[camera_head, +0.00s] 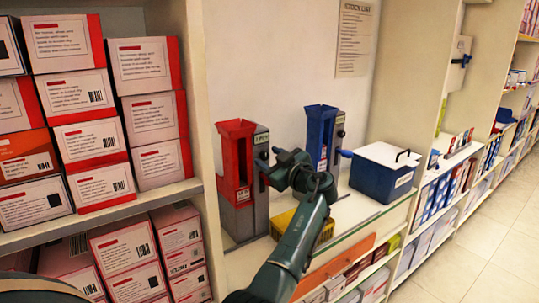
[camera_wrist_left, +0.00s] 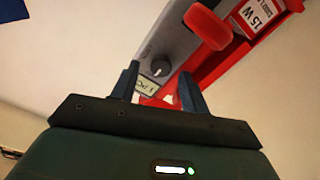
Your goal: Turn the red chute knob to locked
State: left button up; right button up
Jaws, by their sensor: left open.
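The red chute (camera_head: 236,160) stands upright on the shelf against the wall, with a grey side panel (camera_head: 261,205). In the left wrist view, a round dark knob (camera_wrist_left: 160,66) with a pale mark sits on this grey panel, above a small "1 PC" label (camera_wrist_left: 147,86). A rounded red part (camera_wrist_left: 207,27) sticks out farther up. My left gripper (camera_wrist_left: 156,76) is open and empty, its fingertips on either side of the knob in the picture; I cannot tell if they touch it. In the head view my left gripper (camera_head: 268,168) is at the chute's right side, hiding part of it.
A blue chute (camera_head: 320,135) stands close to the right, then a blue box (camera_head: 383,172) with a black handle. A yellow bin (camera_head: 284,222) sits low behind my arm. Stacked cartons (camera_head: 143,65) fill the left shelves. The aisle floor (camera_head: 490,220) is clear.

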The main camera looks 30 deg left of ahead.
pick_arm(q)
jog(key=shift+w+a, duration=0.15)
jog(key=shift+a, duration=0.15)
jog(key=shift+c, duration=0.4)
jog(key=c, duration=0.9)
